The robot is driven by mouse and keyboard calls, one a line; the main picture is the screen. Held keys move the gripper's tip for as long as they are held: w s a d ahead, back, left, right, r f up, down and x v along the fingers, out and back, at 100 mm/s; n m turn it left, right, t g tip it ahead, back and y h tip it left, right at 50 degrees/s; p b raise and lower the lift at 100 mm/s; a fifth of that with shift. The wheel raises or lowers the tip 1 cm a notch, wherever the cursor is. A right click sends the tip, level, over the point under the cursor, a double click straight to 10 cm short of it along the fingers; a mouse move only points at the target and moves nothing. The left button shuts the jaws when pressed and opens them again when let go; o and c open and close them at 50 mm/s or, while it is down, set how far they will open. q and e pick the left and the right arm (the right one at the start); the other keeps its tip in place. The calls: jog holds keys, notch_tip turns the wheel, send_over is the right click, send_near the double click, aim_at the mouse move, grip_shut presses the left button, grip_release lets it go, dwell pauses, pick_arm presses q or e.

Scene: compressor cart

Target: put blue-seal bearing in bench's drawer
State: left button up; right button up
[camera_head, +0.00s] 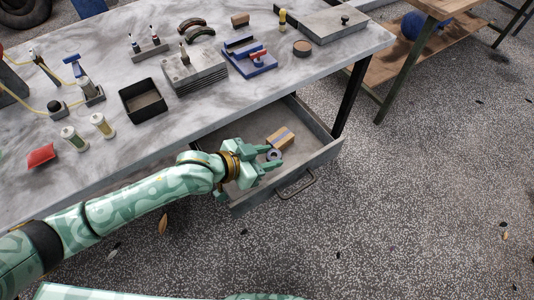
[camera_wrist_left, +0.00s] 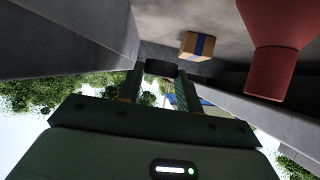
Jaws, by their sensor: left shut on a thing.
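The bench's drawer (camera_head: 322,150) is pulled open below the bench top. My left gripper (camera_head: 272,163) reaches over the drawer from the left. It is shut on a small ring-shaped bearing (camera_head: 273,155), which shows grey-blue in the head view. In the left wrist view, the bearing (camera_wrist_left: 160,68) sits dark between the fingertips, and its seal colour cannot be made out there. I cannot tell its exact height above the drawer floor. My right gripper is not in view.
A cardboard box with a blue stripe (camera_head: 281,138) lies in the drawer just beyond the bearing. A red funnel-shaped thing (camera_wrist_left: 279,50) shows in the left wrist view. The bench top (camera_head: 300,68) holds a black tray (camera_head: 143,101), a blue vise (camera_head: 250,57) and several other items.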

pick_arm(q)
jog(key=shift+f, duration=0.2)
jog(key=o, duration=1)
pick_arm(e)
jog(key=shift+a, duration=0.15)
pick_arm(q)
jog(key=shift+r, duration=0.1)
jog(key=shift+r, duration=0.35)
jog(key=p+v, duration=0.4)
jog(key=v, duration=0.8)
jog(key=shift+p, duration=0.3)
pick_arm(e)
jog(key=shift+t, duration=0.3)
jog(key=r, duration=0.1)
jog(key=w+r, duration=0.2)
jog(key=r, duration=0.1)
pick_arm(q)
jog(key=shift+r, duration=0.15)
